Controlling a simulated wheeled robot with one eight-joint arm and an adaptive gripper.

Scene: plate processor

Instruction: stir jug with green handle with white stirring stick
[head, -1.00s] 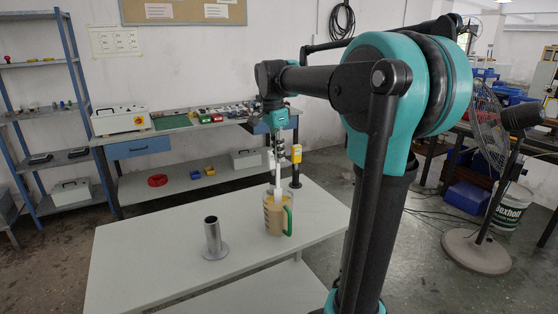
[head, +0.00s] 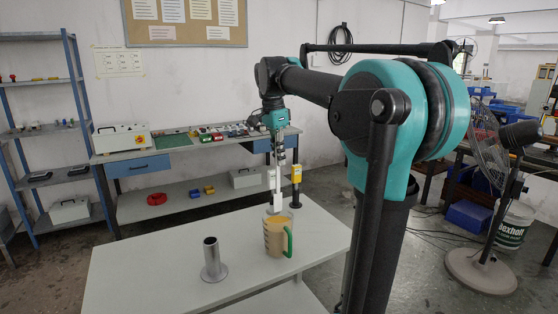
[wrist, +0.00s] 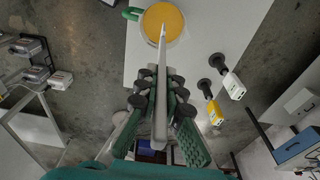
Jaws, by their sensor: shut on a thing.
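The jug with a green handle (head: 275,240) stands upright on the white table, filled with yellow-orange contents. The wrist view shows its open top (wrist: 170,18) at the upper middle. My gripper (wrist: 160,100) is shut on the white stirring stick (wrist: 160,75) and holds it above the jug, also seen in the head view (head: 272,185). The stick points downward, and its far end overlaps the contents in the wrist view. I cannot tell whether the tip is in the contents or just above them.
A grey metal tube on a round base (head: 212,262) stands left of the jug on the table (head: 150,250). A yellow-and-white device on a black base (wrist: 213,110) and a white one (wrist: 230,83) stand near the jug. A workbench (head: 190,145) runs behind.

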